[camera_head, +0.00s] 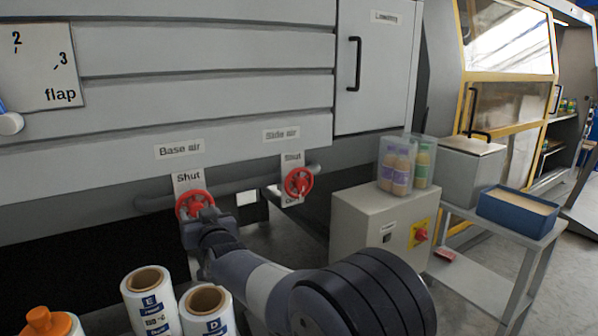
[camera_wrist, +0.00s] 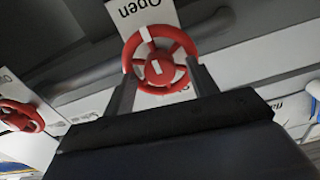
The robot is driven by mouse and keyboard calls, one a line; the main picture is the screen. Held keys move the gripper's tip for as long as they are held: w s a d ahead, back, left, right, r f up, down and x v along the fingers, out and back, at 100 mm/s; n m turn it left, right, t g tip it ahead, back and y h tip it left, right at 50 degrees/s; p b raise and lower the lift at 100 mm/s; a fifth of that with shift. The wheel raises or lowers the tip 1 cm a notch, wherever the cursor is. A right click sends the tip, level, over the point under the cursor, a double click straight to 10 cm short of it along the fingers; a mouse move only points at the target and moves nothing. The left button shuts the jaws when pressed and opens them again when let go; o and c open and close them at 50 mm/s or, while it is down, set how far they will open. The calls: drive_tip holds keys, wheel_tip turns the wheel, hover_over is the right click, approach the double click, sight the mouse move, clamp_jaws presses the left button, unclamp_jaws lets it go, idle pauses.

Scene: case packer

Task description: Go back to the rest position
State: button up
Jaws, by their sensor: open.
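My gripper (camera_head: 203,209) is at the red handwheel (camera_head: 184,200) of the valve labelled "Base air". In the wrist view my gripper (camera_wrist: 162,80) is open, with one finger on each side of the lower part of this wheel (camera_wrist: 155,68). I cannot tell whether the fingers touch the rim. An upside-down "Open" plate (camera_wrist: 143,10) shows behind the wheel. In the head view the plate above it reads "Shut" (camera_head: 187,178); its lower part is hidden by the wheel and my arm. My arm reaches forward from the lower right.
The "Side air" red handwheel (camera_head: 299,183) is to the right on the same pipe. A grey box (camera_head: 360,228) with bottles on top stands further right, beside a table with a blue tray (camera_head: 517,216). Label rolls (camera_head: 150,300) and an orange-capped bottle (camera_head: 45,322) are at lower left.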

drive_tip(key=n+p, duration=0.3)
drive_tip(key=shift+r, duration=0.1)
drive_tip(key=shift+n, duration=0.3)
idle(0.3)
